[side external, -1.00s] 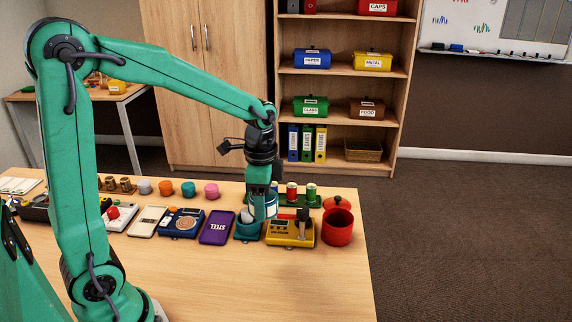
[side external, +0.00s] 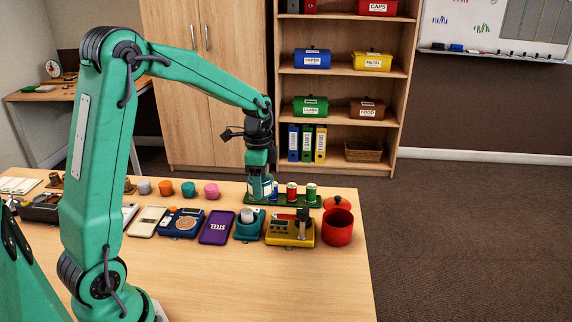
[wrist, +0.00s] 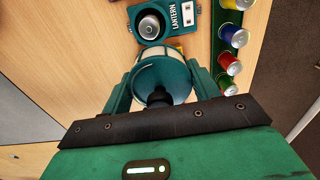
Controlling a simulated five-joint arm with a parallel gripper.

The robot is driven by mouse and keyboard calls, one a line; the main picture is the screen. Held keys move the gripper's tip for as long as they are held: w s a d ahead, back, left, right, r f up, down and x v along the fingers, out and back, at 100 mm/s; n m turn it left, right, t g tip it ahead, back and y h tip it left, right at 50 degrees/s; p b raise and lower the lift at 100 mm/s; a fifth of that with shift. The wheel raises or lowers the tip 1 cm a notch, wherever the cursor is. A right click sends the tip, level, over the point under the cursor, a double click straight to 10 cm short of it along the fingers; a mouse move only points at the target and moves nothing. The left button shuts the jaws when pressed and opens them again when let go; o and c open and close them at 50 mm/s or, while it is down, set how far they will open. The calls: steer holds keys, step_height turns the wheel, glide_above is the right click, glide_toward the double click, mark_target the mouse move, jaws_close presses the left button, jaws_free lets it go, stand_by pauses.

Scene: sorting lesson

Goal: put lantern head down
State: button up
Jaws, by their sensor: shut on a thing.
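The lantern head (side external: 262,192), a pale cylinder with teal ends, is between the fingers of my gripper (side external: 259,174). My gripper is shut on it. The wrist view shows the lantern head (wrist: 163,80) from its teal end, with a finger on either side. The lantern base (side external: 248,230), a teal block with a pale dome, stands on the table in front of my gripper. It also shows in the wrist view (wrist: 176,32), with a LANTERN label. I cannot tell whether the lantern head touches the table.
A yellow device (side external: 280,236) and a red pot (side external: 337,228) stand right of the base. A purple STEEL case (side external: 216,227) lies left. The front of the table (side external: 230,285) is clear.

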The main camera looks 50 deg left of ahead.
steer(key=w+a+f, duration=0.2)
steer(key=a, duration=0.5)
glide_above(233, 198)
step_height(233, 198, down, 7)
steer(key=shift+f, duration=0.1)
steer(key=shift+f, duration=1.95)
steer(key=shift+f, duration=0.15)
steer(key=o, duration=1)
